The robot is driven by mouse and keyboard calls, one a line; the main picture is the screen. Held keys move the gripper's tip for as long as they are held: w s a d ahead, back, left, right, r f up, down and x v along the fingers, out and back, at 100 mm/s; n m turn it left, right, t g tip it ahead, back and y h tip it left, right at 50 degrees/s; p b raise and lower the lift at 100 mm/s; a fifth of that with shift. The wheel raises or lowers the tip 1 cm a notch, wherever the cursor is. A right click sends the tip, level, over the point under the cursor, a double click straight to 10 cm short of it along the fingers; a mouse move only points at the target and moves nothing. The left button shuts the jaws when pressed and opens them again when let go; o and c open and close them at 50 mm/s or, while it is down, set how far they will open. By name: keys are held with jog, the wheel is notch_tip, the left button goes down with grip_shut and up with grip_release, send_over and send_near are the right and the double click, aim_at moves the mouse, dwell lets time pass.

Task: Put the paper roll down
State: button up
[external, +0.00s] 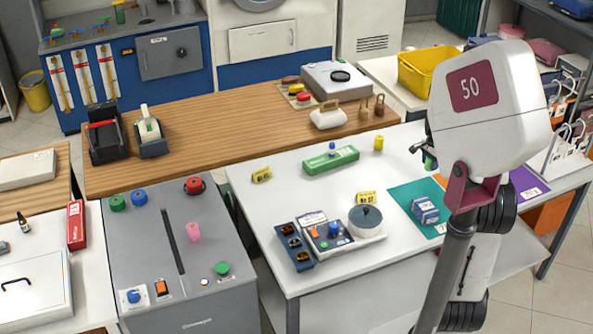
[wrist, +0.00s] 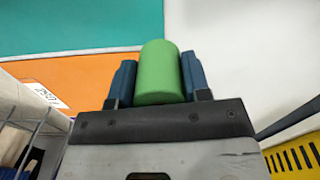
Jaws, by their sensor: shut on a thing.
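My gripper (wrist: 158,78) is shut on a green cylinder, the paper roll (wrist: 158,72), which sits between its two blue fingers in the wrist view. In the external view my gripper (external: 424,152) is at the right part of the white table (external: 290,190), partly hidden by my arm. A bit of the green roll (external: 429,161) shows there. In the wrist view a teal mat (wrist: 70,22) and an orange mat (wrist: 75,80) lie beyond the roll. Whether the roll touches any surface I cannot tell.
A blue-grey box (external: 425,210) lies on the teal mat. A white wire rack (external: 565,150) stands at right. White tabletop between the green dispenser (external: 331,160) and teal mat is fairly clear.

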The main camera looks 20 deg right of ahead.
jog(key=shift+a, duration=0.1)
